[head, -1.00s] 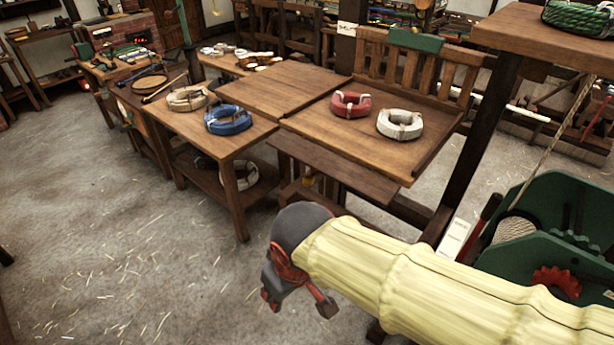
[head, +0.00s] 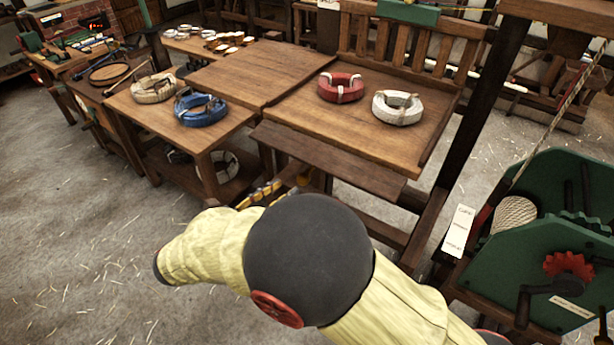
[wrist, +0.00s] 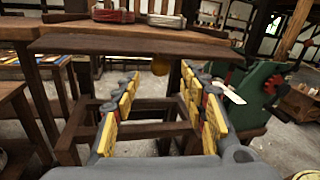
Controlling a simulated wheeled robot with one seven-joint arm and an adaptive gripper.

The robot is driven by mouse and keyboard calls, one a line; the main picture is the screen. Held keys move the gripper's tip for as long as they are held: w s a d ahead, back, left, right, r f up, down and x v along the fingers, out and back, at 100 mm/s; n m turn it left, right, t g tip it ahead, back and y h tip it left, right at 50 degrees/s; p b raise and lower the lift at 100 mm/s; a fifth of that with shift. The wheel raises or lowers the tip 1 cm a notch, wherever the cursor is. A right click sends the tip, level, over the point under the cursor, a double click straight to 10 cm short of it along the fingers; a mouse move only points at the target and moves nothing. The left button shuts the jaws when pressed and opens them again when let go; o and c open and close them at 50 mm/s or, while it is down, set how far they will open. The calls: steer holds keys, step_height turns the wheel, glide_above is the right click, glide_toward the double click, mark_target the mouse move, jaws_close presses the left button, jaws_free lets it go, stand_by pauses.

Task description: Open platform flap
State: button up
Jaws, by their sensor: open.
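The platform flap appears to be the dark wooden board (head: 325,160) along the front of the platform (head: 395,137), sitting below the platform top. In the head view only part of my gripper (head: 262,191) shows in front of the flap's left end; my arm hides the rest.
A red coil (head: 341,88) and a white coil (head: 398,107) lie on the platform. A table with a blue coil (head: 201,109) stands to the left. A green winch (head: 550,245) stands at right. Frame rails (wrist: 130,132) lie below the flap. Open floor lies at front left.

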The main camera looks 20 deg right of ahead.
mark_target(315, 164)
steer(key=b+x, duration=0.1)
steer(key=x, duration=0.6)
steer(key=shift+w+d+b, duration=0.15)
steer(key=shift+d+b, duration=0.1)
steer(key=shift+b, duration=0.15)
steer(key=shift+c, duration=0.3)
steer(key=shift+f, duration=0.1)
jaws_close()
